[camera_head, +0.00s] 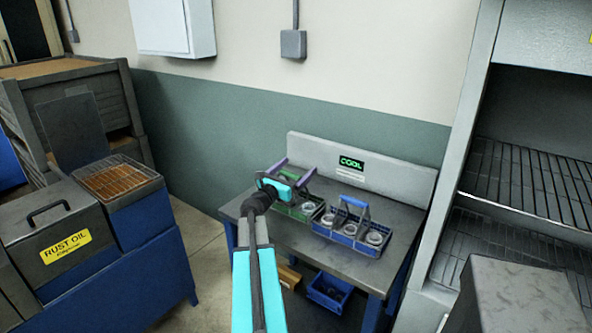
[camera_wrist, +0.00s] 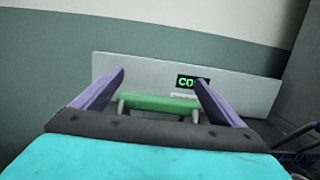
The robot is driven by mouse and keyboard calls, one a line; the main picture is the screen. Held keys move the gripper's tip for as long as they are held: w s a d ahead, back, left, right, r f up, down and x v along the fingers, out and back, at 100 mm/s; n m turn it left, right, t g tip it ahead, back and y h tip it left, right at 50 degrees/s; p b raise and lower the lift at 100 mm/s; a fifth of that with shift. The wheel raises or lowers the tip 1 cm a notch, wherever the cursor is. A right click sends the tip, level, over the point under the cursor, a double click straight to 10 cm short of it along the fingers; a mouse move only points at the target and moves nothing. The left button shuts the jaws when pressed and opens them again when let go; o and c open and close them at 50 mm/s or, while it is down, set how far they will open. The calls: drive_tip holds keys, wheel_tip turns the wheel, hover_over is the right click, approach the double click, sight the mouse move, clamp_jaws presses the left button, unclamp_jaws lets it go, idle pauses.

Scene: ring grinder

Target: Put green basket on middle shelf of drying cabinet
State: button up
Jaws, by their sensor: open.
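The green basket (camera_head: 301,212) stands on the grey bench (camera_head: 333,257), partly hidden behind my gripper (camera_head: 293,170). Its green handle bar (camera_wrist: 158,103) lies across the wrist view, between the two purple fingers. My gripper (camera_wrist: 160,80) is open, one finger near each end of the handle. I cannot tell whether the fingers touch it. The drying cabinet (camera_head: 462,150) stands at the right of the head view. Two wire shelves show inside it, an upper one (camera_head: 530,183) and a lower one (camera_head: 490,243). The parts of the shelves that show are bare.
A blue basket (camera_head: 347,240) with several metal rings stands right of the green one. A back panel with a green "COOL" sign (camera_head: 351,163) rises behind. A blue bin (camera_head: 328,291) is under the bench. A rust oil tank (camera_head: 60,240) stands left. A grey box (camera_head: 515,300) is front right.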

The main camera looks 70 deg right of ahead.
drive_tip(key=shift+a+r, duration=0.1)
drive_tip(key=b+v, duration=0.2)
drive_tip(key=v, duration=1)
drive_tip(key=shift+r, duration=0.1)
idle(0.5)
